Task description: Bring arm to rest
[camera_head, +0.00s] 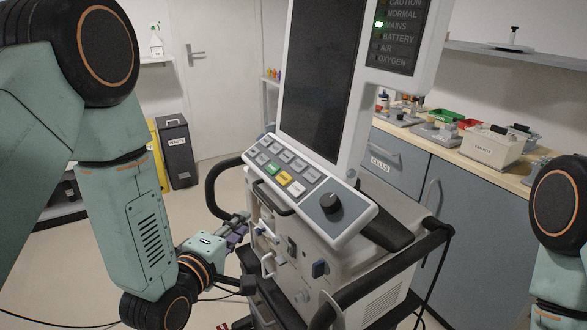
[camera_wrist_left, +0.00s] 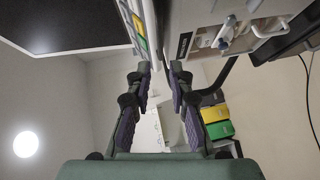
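My left arm (camera_head: 140,225) comes in from the left and bends low in front of the ventilator (camera_head: 365,285). My left gripper (camera_head: 238,230) is close to the ventilator's left front side, just below its button panel (camera_head: 285,170). In the left wrist view the two fingers of my left gripper (camera_wrist_left: 160,72) are apart with nothing between them. I cannot tell whether the gripper touches the ventilator. Part of my right arm (camera_head: 558,230) shows at the right edge; its gripper is out of view.
The ventilator's dark side handle (camera_head: 375,275) juts toward me. A counter (camera_head: 515,178) with bins and parts stands behind on the right. A dark waste bin (camera_head: 178,152) stands by the door (camera_head: 215,70).

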